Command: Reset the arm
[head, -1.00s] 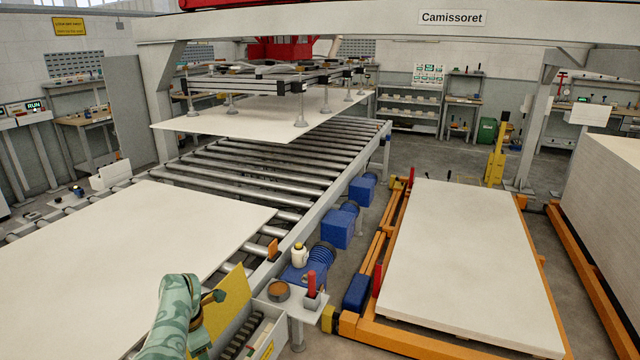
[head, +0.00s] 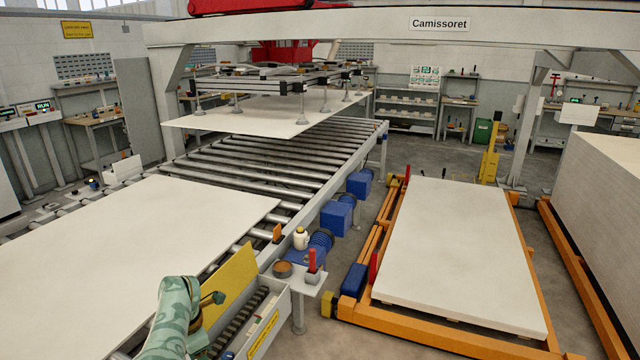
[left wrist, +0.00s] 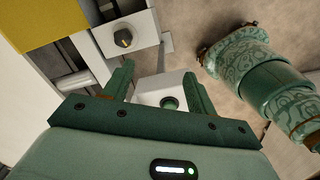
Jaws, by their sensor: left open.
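My left gripper (left wrist: 160,92) is open in the left wrist view, with its two green fingers apart. Between and beyond the fingers is a pale block with a round dark green knob (left wrist: 170,103); I see no grip on it. My patterned green arm (head: 172,320) reaches in at the bottom of the head view, near an open yellow lid (head: 230,287). A gantry suction frame (head: 270,84) with cups hangs over a pale board (head: 250,120) above the roller conveyor (head: 270,165). My right gripper is not in view.
A large pale board (head: 130,235) lies on the near rollers. A small side shelf (head: 306,290) holds a brown bowl (head: 282,270) and a red-handled lever (head: 312,262). A board lies on an orange frame (head: 420,328) at right.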

